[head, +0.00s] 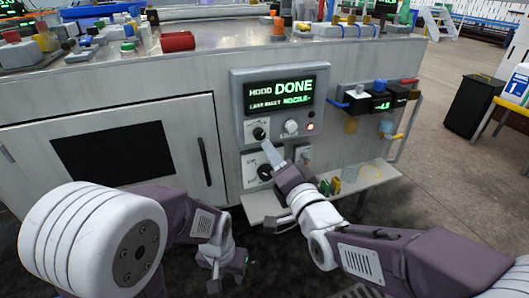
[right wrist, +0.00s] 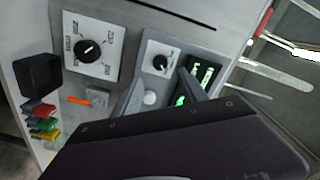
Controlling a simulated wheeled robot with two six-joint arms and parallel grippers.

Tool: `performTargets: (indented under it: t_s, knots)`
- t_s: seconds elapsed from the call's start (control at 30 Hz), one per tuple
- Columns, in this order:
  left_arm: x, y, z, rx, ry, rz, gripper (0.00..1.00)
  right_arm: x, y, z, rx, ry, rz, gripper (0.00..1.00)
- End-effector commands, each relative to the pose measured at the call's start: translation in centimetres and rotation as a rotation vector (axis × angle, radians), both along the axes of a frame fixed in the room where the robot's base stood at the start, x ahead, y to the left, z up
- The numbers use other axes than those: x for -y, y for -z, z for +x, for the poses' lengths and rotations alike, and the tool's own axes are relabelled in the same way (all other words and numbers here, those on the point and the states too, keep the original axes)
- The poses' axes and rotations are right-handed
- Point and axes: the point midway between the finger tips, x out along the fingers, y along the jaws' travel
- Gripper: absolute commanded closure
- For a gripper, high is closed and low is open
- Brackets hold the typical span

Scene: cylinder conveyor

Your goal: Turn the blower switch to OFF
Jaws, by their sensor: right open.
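The labels are too small to tell which control is the blower switch. A small black dial (head: 259,133) sits under the display; it also shows in the right wrist view (right wrist: 160,62). A larger black dial (head: 265,171) on a white plate is below it, also in the right wrist view (right wrist: 88,48). A white round knob (right wrist: 150,98) and an orange-handled switch (right wrist: 78,101) are beside them. My right gripper (head: 285,158) is open and empty, its fingers in front of the panel near the small dial and white knob. My left gripper (head: 228,270) hangs low, apart from the panel; its jaws are unclear.
The display (head: 280,93) reads "HOOD DONE". A small shelf (head: 365,180) with coloured pieces juts out below the panel. A bench top (head: 220,38) above is crowded. A meter with tubes (head: 380,103) is at the right. A cabinet door (head: 110,150) is at the left.

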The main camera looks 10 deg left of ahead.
Motion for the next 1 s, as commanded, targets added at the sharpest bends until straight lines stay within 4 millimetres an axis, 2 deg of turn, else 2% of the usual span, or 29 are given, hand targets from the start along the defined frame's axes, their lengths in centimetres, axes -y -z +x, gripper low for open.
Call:
performTargets:
  t_s: [0.13,0.3,0.5,0.87,0.97,1.0]
  knots:
    - [0.0,0.5,0.0,0.001,0.000,0.000,0.64,-0.7,0.1,1.2,0.000,0.001,0.000,0.50]
    - [0.0,1.9,0.0,0.000,0.000,0.000,0.64,-2.8,0.3,4.2,0.000,0.001,-0.001,0.50]
    - [0.0,2.8,0.0,0.000,0.000,0.000,0.64,-4.5,0.1,6.8,0.000,0.001,0.000,0.50]
    - [0.0,2.9,0.0,0.000,0.000,0.000,0.64,-5.0,-0.1,7.5,-0.002,0.002,-0.001,0.50]
    - [0.0,2.9,0.0,0.000,0.000,0.000,0.64,-5.0,-0.1,7.5,-0.002,0.002,-0.001,0.75]
    - [0.0,2.9,0.0,0.000,0.000,0.000,0.64,-5.0,-0.1,7.5,-0.002,0.002,-0.001,0.86]
